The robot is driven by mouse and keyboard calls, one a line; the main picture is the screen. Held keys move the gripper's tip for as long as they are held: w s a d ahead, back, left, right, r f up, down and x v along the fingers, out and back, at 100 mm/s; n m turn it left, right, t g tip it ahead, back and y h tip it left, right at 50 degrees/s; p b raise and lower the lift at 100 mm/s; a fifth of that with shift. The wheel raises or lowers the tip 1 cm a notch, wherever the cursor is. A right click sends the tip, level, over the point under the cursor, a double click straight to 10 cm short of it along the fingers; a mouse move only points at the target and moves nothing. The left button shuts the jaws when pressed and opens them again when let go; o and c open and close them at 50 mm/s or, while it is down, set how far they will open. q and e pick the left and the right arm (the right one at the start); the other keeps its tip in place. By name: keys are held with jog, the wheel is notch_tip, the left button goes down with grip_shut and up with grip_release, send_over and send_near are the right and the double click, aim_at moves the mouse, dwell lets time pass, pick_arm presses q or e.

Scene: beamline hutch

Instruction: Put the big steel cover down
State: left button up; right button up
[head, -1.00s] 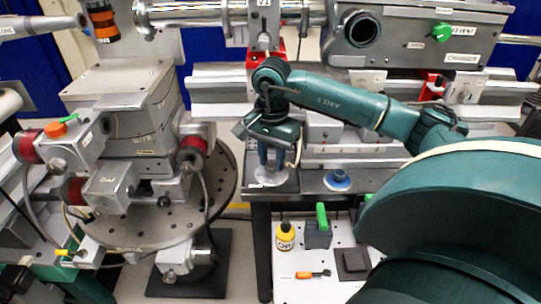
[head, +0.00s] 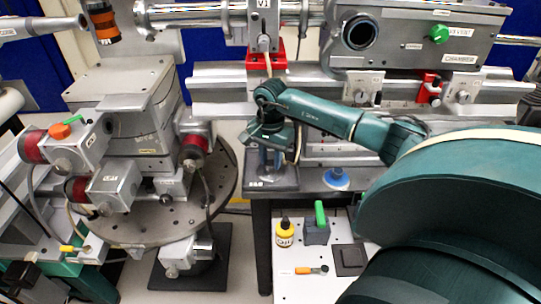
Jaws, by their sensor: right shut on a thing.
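My right gripper (head: 272,163) points down above a dark square pad (head: 286,184) on the grey bench, left of the blue knob. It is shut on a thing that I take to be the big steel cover. The cover is mostly hidden by the fingers and hand, so its outline is unclear. I cannot tell whether it touches the pad. The pad's front edge and a small white label on it show below the fingers. My left gripper is not in view.
A blue knob (head: 336,178) stands right of the pad. A steel chamber (head: 420,42) with a round port stands behind.

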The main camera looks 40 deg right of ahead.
jog(key=o, duration=1.1)
